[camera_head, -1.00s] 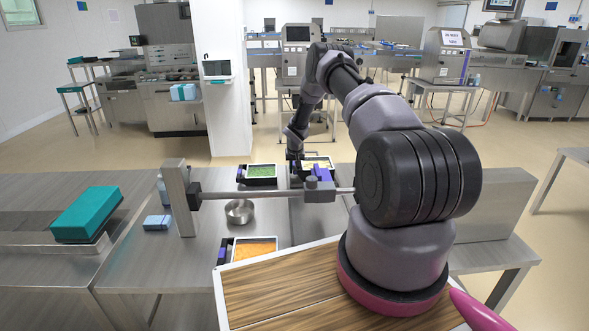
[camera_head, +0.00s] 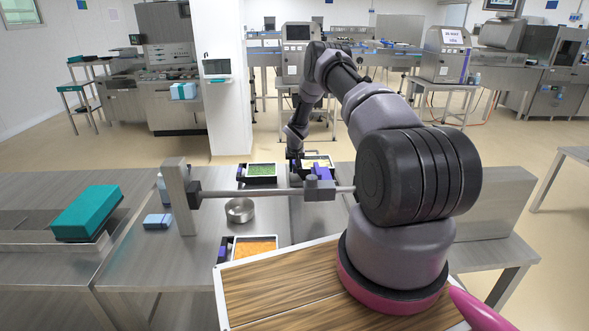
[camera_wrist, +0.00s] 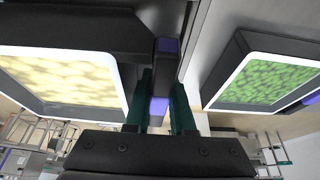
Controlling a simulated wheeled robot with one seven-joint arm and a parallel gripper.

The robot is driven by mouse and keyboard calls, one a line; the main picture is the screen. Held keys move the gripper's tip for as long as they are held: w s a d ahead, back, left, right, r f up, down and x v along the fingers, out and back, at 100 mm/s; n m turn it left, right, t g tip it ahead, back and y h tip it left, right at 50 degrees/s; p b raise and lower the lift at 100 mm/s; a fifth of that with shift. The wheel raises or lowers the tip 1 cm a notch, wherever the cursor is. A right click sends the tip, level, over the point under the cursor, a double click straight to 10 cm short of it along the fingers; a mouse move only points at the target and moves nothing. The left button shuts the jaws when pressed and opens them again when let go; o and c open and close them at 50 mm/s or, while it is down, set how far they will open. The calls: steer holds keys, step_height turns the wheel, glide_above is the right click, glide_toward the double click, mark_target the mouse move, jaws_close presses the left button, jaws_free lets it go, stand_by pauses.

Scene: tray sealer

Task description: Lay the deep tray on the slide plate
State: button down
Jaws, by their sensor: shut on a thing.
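A dark tray with a white rim and pale yellow contents (camera_head: 317,160) is on the far side of the steel table. It also shows at the left of the wrist view (camera_wrist: 62,77). My gripper (camera_wrist: 158,108) is shut on this tray's purple-marked grip, which sits between the teal fingers. In the head view my arm partly hides the tray. I cannot tell from these frames whether it is the deep one, nor whether it touches the surface below. I cannot clearly make out the slide plate.
A green-filled tray (camera_head: 262,170) stands just left of the held tray. An orange-filled tray (camera_head: 255,247) is at the near side. A metal bowl (camera_head: 240,210) and a blue block (camera_head: 157,221) stand on the table. A horizontal bar (camera_head: 265,192) crosses above the table, on a post (camera_head: 180,195).

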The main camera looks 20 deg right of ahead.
steer(key=shift+s+a+f, duration=0.15)
steer(key=shift+f, duration=0.15)
steer(key=c, duration=0.7)
jaws_free()
steer(key=shift+a, duration=0.2)
steer(key=shift+s+f, duration=0.1)
steer(key=c, duration=0.3)
step_height(320, 180, up, 2)
steer(key=shift+w+d+r, duration=0.15)
steer(key=shift+r, duration=1.25)
steer(key=shift+w+d+r, duration=0.1)
steer(key=shift+d+r, duration=0.05)
steer(key=shift+r, duration=1.2)
